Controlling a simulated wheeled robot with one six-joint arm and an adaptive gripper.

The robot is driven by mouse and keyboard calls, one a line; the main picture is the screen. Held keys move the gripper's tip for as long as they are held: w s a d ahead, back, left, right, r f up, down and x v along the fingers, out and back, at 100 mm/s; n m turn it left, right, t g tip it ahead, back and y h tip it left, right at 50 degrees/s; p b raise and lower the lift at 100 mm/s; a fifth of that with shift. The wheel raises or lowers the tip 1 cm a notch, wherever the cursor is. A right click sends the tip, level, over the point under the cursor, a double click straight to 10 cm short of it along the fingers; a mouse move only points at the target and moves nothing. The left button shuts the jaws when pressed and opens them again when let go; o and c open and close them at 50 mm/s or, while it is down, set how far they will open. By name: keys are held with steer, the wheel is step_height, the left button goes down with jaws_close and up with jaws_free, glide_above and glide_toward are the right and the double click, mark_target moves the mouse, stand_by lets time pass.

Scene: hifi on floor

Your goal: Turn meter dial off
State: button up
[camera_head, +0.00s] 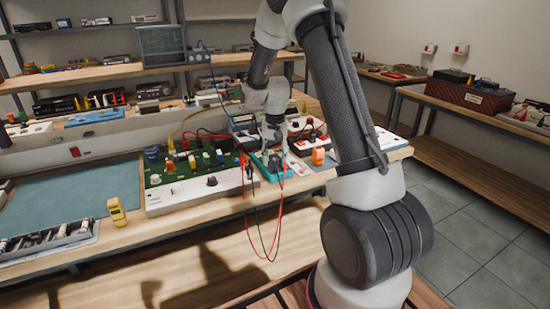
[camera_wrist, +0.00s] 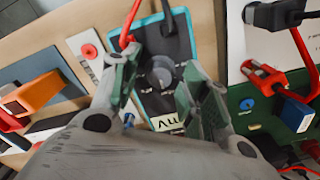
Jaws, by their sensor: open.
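The meter (camera_wrist: 188,40) is a dark-faced device with a teal edge, seen close in the wrist view. Its round grey dial (camera_wrist: 164,72) lies between the two fingers of my gripper (camera_wrist: 158,95). The fingers are open and spread to either side of the dial. Whether either finger touches it I cannot tell. A red lead and a black lead are plugged in at the meter's upper end. In the head view, my gripper (camera_head: 273,136) is over the teal meter (camera_head: 262,166) on the bench, and the dial is hard to make out there.
A green circuit board (camera_head: 190,168) on a white base stands left of the meter. Red and black leads (camera_head: 268,235) hang over the bench's front edge. A blue-grey mat (camera_head: 75,195) lies at the left.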

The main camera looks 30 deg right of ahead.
jaws_close()
steer(key=shift+n, duration=0.3)
steer(key=n, duration=0.8)
steer(key=shift+n, duration=0.4)
steer(key=n, duration=0.4)
steer(key=shift+n, duration=2.2)
